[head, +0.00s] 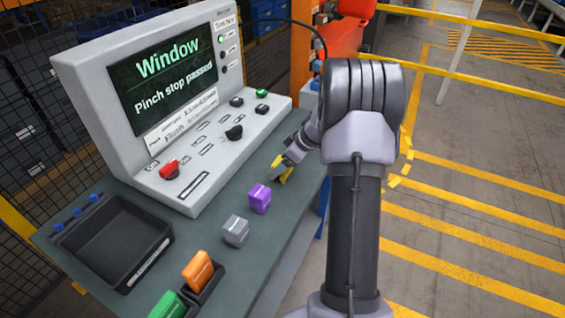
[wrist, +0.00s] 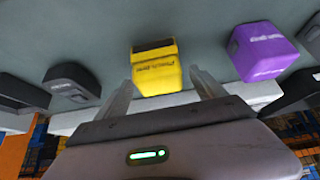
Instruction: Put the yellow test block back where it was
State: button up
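The yellow test block (head: 284,176) is at the table's right edge in the head view, partly hidden by my gripper (head: 281,165). In the wrist view the yellow block (wrist: 156,72) shows a black band and dark lettering. My gripper's two fingers are apart on either side of it, with a visible gap at the right finger. The block looks to be on the table surface. Whether either finger touches it I cannot tell.
A purple block (head: 260,198) and a grey block (head: 235,231) stand nearby on the table (head: 205,262). An orange block (head: 198,270) sits in a dark holder beside a green one (head: 168,306). A black tray (head: 112,240) lies left. The console (head: 210,150) reads "Window, Pinch stop passed".

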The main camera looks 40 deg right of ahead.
jog(key=shift+r, duration=0.2)
jog(key=p+v, duration=0.4)
jog(key=v, duration=0.8)
jog(key=a+r+m+g, duration=0.1)
jog(key=a+r, duration=0.3)
jog(key=a, duration=0.3)
jog(key=a+r+m, duration=0.1)
jog(key=a+r, duration=0.3)
jog(key=a, duration=0.3)
jog(key=s+a+r+m, duration=0.25)
jog(key=s+a, duration=0.25)
jog(key=a, duration=0.4)
jog(key=s+a+r+m, duration=0.1)
jog(key=s+a+r, duration=0.3)
jog(key=a, duration=0.5)
jog(key=s+a+f+m, duration=0.1)
jog(key=s+a+m, duration=0.2)
jog(key=s, duration=0.6)
jog(key=shift+s+a+f+t, duration=0.25)
jog(key=shift+s+a+t, duration=0.1)
jog(key=shift+a, duration=0.75)
jog(key=shift+m, duration=0.25)
